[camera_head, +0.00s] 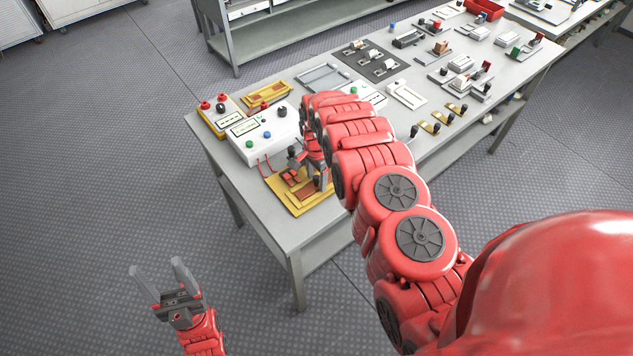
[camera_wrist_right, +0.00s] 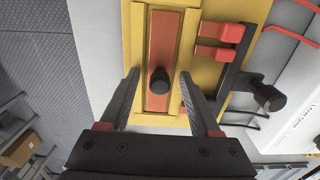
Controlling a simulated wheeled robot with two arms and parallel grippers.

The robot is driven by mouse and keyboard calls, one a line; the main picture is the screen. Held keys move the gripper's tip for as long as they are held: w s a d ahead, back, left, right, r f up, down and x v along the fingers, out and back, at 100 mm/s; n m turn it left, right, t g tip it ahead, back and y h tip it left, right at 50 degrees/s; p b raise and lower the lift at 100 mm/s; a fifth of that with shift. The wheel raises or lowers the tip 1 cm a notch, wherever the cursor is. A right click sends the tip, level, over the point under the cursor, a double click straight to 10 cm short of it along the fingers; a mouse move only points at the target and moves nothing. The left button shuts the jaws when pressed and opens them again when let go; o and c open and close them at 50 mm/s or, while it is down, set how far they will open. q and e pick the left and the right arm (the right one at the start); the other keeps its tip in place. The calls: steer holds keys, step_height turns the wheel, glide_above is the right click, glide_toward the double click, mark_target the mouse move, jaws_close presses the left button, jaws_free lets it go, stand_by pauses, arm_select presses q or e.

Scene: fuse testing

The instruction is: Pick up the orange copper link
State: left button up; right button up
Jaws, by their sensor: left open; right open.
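The orange copper link (camera_wrist_right: 161,45) is a flat strip with a black knob (camera_wrist_right: 160,82), lying in a yellow slot of the yellow fixture (camera_wrist_right: 250,10) in the right wrist view. My right gripper (camera_wrist_right: 159,88) is open, its fingers on either side of the link's knob end; I cannot tell whether they touch it. In the head view the yellow fixture (camera_head: 291,203) is at the table's near left corner, with my right gripper (camera_head: 320,180) over its right part, partly hiding the link. My left gripper (camera_head: 158,280) is open and empty, over the floor.
Beside the slot are red blocks (camera_wrist_right: 220,52) and a black lever handle (camera_wrist_right: 264,95). A white tester box (camera_head: 262,135) stands behind the fixture on the grey table (camera_head: 225,172). Several other devices cover the table further right. The floor to the left is clear.

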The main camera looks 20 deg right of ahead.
jaws_close()
steer(key=shift+r, duration=0.15)
stand_by(0.4)
